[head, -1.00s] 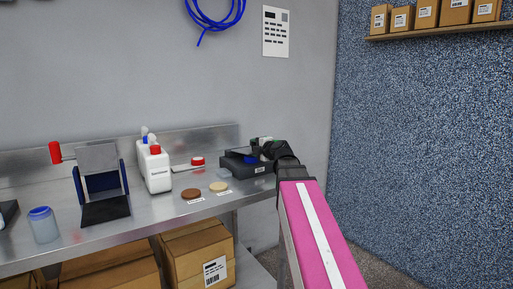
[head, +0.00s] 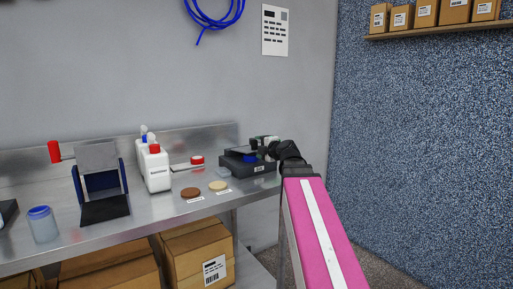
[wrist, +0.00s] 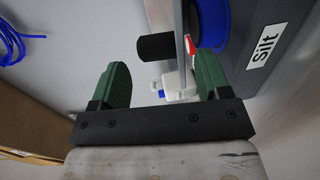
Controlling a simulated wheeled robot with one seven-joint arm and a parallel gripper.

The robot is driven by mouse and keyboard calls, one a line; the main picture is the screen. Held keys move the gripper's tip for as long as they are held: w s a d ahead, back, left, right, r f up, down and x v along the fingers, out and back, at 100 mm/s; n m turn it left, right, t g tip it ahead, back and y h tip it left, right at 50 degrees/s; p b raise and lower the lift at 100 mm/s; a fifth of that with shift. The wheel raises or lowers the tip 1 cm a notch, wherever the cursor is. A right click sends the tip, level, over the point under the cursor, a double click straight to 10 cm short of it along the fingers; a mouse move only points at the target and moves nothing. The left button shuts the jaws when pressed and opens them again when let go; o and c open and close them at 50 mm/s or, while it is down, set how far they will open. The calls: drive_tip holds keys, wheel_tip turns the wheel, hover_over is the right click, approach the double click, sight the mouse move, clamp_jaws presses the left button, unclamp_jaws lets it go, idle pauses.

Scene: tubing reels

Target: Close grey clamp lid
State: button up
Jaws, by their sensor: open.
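The dark grey box with a white label (head: 258,168) sits at the right end of the steel bench, and its label reads "Silt" in the wrist view (wrist: 263,47). A blue round part (head: 249,158) lies in it. A grey plate, apparently the clamp lid (head: 243,150), stands raised and tilted over the box. In the wrist view its light grey edge (wrist: 163,18) rises beside a black cylinder (wrist: 155,47), just beyond my fingers. My gripper (head: 262,146) is at the box's right rear. Its green fingers (wrist: 163,78) are apart with nothing held. Contact with the lid cannot be told.
A white bottle (head: 157,170), brown disc (head: 191,193) and tan disc (head: 218,186) stand left of the box. A blue-sided stand with a grey upright plate (head: 97,157) and a blue-capped jar (head: 42,225) are farther left. The wall (head: 420,140) is at right.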

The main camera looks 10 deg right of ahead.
drive_tip(key=f+v, duration=0.1)
drive_tip(key=v, duration=0.5)
drive_tip(key=shift+s+r, duration=0.35)
drive_tip(key=shift+r, duration=0.15)
drive_tip(key=shift+d, duration=0.1)
